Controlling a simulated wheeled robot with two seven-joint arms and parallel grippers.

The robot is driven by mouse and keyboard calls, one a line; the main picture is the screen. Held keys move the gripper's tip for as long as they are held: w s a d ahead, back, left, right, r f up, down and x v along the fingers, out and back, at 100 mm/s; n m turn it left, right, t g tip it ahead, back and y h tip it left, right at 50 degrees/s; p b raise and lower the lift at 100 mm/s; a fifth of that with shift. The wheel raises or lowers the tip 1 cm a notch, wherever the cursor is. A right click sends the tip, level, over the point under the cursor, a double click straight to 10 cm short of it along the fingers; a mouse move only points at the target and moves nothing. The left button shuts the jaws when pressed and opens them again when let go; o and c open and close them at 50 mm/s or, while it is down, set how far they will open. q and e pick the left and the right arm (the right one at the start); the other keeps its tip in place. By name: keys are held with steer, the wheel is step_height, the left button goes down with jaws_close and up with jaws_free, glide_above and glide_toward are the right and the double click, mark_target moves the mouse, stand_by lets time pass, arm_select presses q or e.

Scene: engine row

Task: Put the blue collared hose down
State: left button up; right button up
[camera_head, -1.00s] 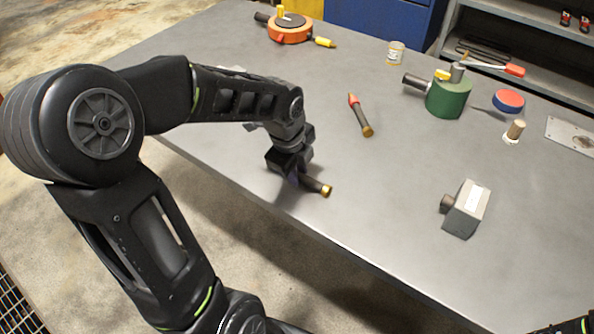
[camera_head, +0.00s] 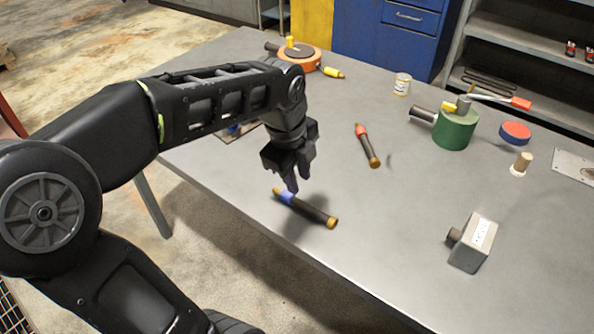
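The blue collared hose (camera_head: 314,212) is a short black hose with brass-coloured ends and a blue collar at its far left end. It lies on the grey table (camera_head: 215,185) near the front edge. My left gripper (camera_head: 291,181) is just above the collar end, pointing down, and looks apart from the hose. Its fingers are seen close to edge-on, so the gap between them is hard to judge. My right gripper is not in view.
A red collared hose (camera_head: 367,148) lies further back. A grey block with a stub (camera_head: 472,243) stands at right. A green housing (camera_head: 455,129), a jar (camera_head: 402,84), a red and blue disc (camera_head: 515,132) and an orange round part (camera_head: 297,58) stand behind.

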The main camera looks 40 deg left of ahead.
arm_select(q)
steer(key=shift+s+r, duration=0.15)
steer(key=shift+r, duration=0.55)
stand_by(0.4)
